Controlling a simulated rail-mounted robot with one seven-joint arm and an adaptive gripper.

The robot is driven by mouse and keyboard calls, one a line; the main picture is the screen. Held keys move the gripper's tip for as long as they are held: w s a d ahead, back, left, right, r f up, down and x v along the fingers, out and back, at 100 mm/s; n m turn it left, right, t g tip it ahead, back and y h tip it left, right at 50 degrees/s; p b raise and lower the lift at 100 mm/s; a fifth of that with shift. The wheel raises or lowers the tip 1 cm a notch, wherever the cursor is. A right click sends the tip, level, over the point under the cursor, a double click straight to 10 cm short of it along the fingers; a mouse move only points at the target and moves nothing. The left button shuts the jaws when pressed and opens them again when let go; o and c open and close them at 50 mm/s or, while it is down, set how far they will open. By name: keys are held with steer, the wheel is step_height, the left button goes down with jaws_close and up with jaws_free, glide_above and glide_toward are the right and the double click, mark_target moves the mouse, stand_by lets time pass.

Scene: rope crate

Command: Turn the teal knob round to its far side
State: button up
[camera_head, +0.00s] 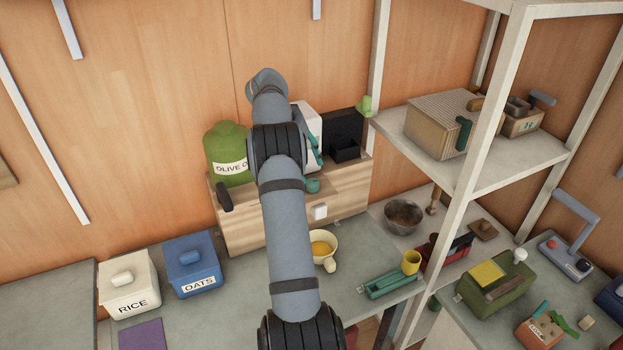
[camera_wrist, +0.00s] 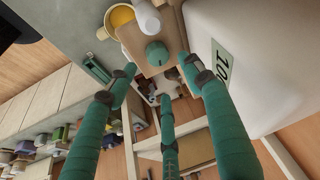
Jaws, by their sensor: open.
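The teal knob (camera_head: 312,186) sticks out from the front of a wooden box (camera_head: 348,196) on the counter, above a small white knob (camera_head: 320,212). In the wrist view the round teal knob (camera_wrist: 157,53) is in plain sight, with the white knob (camera_wrist: 147,15) near it. My gripper (camera_wrist: 160,76) has three teal fingers, spread open and empty. The knob shows beyond the fingertips, between the left and right ones; no contact is visible. In the head view my arm hides most of the gripper; bits of teal finger show above the knob. The knob's turn angle is too small to read.
A green olive oil jug (camera_head: 228,150) and a black tray (camera_head: 345,150) stand at the box. A cream cup with yellow contents (camera_head: 323,247) sits below the knob. A large white body marked "100" (camera_wrist: 255,60) lies close right of the fingers in the wrist view.

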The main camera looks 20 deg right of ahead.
mark_target(313, 181)
steer(key=p+x, duration=0.2)
steer(key=x, duration=0.5)
steer(key=shift+d+f, duration=0.1)
steer(key=shift+f, duration=0.2)
steer(key=shift+c, duration=0.9)
